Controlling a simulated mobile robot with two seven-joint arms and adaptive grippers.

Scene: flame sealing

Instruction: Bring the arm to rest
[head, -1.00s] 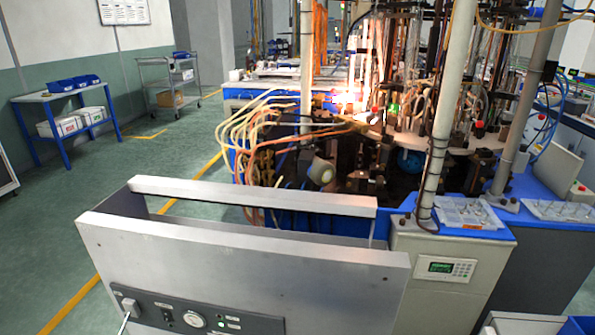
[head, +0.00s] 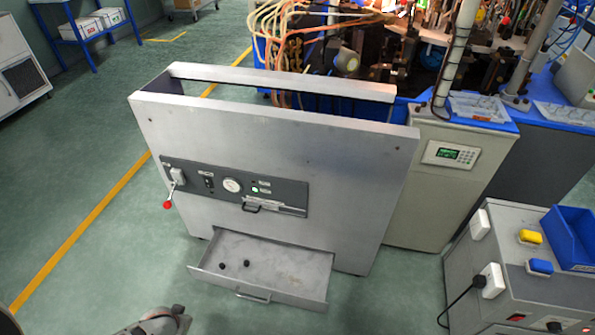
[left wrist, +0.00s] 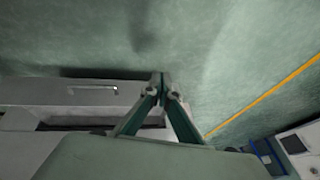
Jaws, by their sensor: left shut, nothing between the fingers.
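My left gripper (left wrist: 162,80) shows in the left wrist view with its two fingertips together, shut and empty. It hangs over the green floor, and a grey panel with a handle (left wrist: 93,89) lies to its left in that view. In the head view only a grey part of my arm (head: 160,322) shows at the bottom edge, in front of the metal cabinet (head: 270,135). It is apart from the cabinet and its drawer. The fingers are not clear there. My right gripper is in neither view.
The cabinet's drawer (head: 300,262) is open, with small dark pieces (head: 222,265) inside. A red-tipped lever (head: 167,204) sticks out of the control panel (head: 280,196). A grey box with a blue bin (head: 575,240) stands at the right.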

